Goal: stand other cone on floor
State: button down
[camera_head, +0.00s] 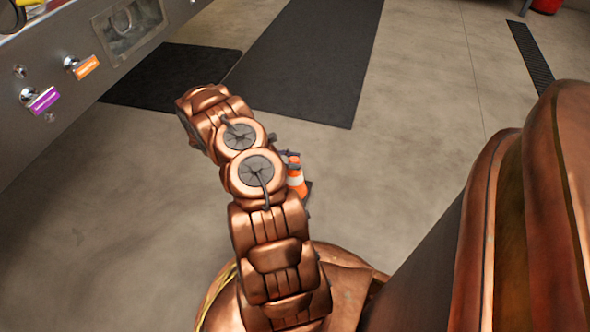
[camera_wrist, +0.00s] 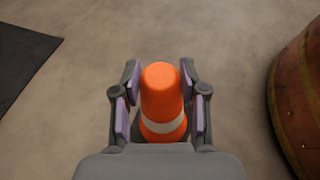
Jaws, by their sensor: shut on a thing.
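An orange cone with a white band (camera_head: 296,178) shows in the head view, just right of my arm and partly hidden behind it. Its dark base shows at its lower right. In the wrist view the cone (camera_wrist: 161,92) stands between my gripper's two fingers, its orange top toward the camera. My gripper (camera_wrist: 160,83) is shut on the cone, with a purple-padded finger on each side. In the head view my gripper is mostly hidden by my arm. I cannot tell whether the cone's base touches the floor.
Bare concrete floor (camera_head: 420,130) lies around the cone. Dark mats (camera_head: 310,60) lie beyond my arm; a mat corner (camera_wrist: 22,58) shows at the wrist view's left. A metal counter (camera_head: 60,75) with labelled knobs stands at the left. A dark floor grate (camera_head: 530,55) lies at the far right.

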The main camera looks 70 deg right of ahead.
aim_at(294, 176)
jog(key=shift+s+d, duration=0.2)
jog(key=shift+f, duration=0.2)
notch_tip(294, 176, down, 3)
jog(key=shift+f+b, duration=0.1)
jog(key=shift+b, duration=0.9)
jog(key=c, duration=0.6)
grip_release()
jog(key=shift+w, duration=0.1)
